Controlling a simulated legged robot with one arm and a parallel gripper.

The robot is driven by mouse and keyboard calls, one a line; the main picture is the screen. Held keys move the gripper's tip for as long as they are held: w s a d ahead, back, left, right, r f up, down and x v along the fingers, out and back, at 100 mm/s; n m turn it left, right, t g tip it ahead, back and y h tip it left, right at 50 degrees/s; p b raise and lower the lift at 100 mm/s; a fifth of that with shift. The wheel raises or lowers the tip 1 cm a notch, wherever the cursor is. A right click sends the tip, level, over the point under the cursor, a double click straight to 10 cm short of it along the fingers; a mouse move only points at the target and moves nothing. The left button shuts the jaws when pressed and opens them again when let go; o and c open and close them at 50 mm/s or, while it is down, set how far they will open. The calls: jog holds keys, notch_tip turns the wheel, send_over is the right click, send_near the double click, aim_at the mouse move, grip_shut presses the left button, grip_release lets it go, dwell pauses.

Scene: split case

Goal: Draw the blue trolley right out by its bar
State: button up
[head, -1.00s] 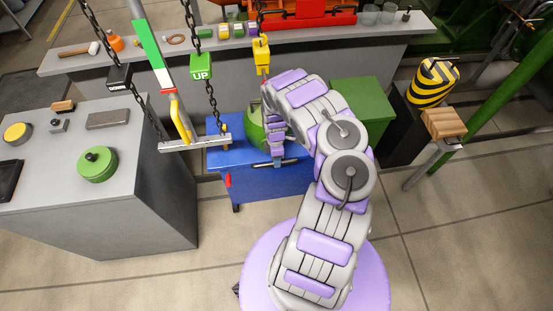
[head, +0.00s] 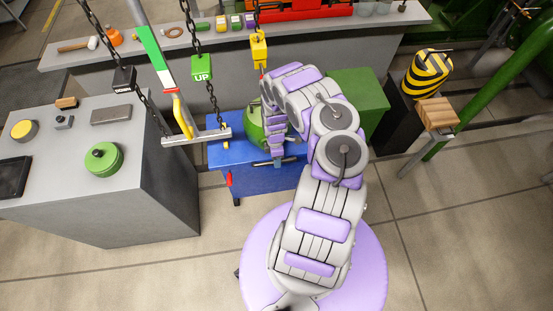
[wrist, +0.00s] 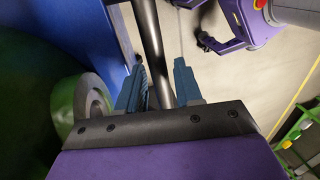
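The blue trolley (head: 225,158) stands on the floor between the grey block and the bench, partly hidden by my arm. A green round thing (head: 254,130) sits on its top. The dark bar (head: 290,159) runs along its near side; in the wrist view the bar (wrist: 149,35) passes between my two blue-grey fingers. My gripper (head: 278,162) is at the bar. In the wrist view my gripper (wrist: 160,85) has its fingers apart, one either side of the bar, with a gap showing on the right finger's side.
A grey block (head: 150,200) stands close on the left. A lifting beam (head: 197,137) hangs on chains over the trolley's left end. A green box (head: 358,95) and a black-and-yellow drum (head: 428,75) are to the right. Floor in front is clear around my base.

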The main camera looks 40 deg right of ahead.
jog(key=shift+o, duration=0.8)
jog(key=shift+a, duration=0.1)
jog(key=shift+r, duration=0.25)
notch_tip(320, 180, up, 16)
jog(key=w+d+p, duration=0.2)
jog(key=w+p, duration=0.1)
jog(key=p, duration=0.2)
jog(key=shift+r, duration=0.25)
